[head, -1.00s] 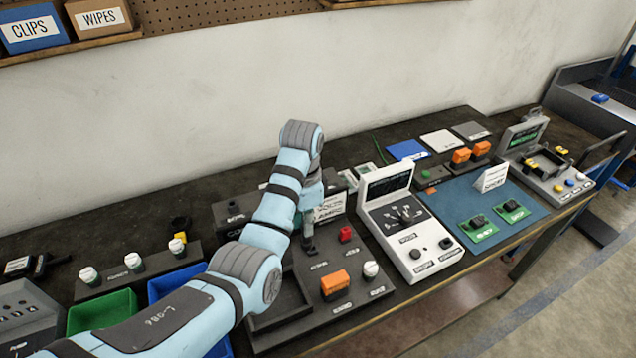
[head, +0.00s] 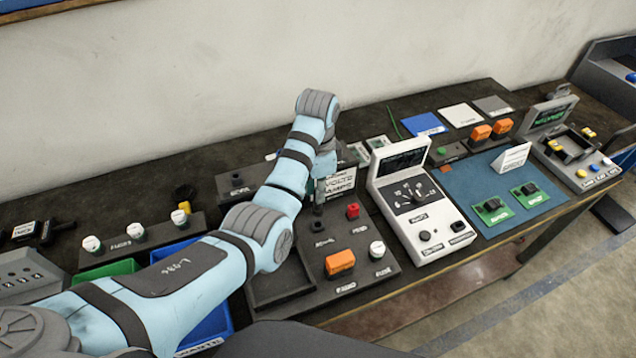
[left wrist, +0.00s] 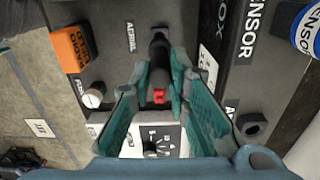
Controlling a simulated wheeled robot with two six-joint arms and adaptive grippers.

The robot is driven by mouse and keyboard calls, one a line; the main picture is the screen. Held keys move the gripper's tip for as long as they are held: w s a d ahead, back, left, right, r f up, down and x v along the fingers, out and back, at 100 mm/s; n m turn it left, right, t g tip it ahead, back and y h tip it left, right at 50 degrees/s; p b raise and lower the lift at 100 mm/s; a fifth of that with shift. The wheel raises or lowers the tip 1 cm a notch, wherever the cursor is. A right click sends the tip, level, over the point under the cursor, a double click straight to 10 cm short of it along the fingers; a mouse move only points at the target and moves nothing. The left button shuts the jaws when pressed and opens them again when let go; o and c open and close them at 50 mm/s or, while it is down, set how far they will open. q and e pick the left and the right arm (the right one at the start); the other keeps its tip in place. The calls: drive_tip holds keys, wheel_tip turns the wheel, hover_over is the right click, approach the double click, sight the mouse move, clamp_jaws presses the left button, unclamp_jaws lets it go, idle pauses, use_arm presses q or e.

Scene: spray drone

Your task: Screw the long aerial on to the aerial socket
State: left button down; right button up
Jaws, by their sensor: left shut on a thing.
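My left gripper (left wrist: 160,75) is shut on the long aerial (left wrist: 159,52), a dark rod between its fingertips in the left wrist view. In the head view the gripper (head: 322,185) is over the dark panel, and the dark rod shows below it. The aerial socket (head: 317,227) is a small dark fitting beside its label on that panel, directly below the rod. The rod's end is at or just above the socket; I cannot tell whether they touch. My right gripper is not in view.
An orange block (head: 340,262), a white-capped knob (head: 376,249) and a red cap (head: 353,210) stand close by on the panel. An empty dark tray (head: 280,287) is at its left. A white meter (head: 425,215) stands to the right.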

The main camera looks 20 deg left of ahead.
sight(318, 208)
use_arm(q)
wheel_tip(318, 208, down, 2)
drive_tip(key=shift+f+b, duration=0.15)
drive_tip(key=shift+b, duration=0.15)
drive_tip(key=shift+s+f, duration=0.1)
drive_tip(key=shift+f, duration=0.25)
drive_tip(key=shift+r+p, duration=0.15)
drive_tip(key=shift+p, duration=0.25)
drive_tip(key=shift+p, duration=0.4)
idle(0.3)
drive_tip(key=shift+f+b, duration=0.45)
drive_tip(key=shift+f, duration=0.7)
idle(0.3)
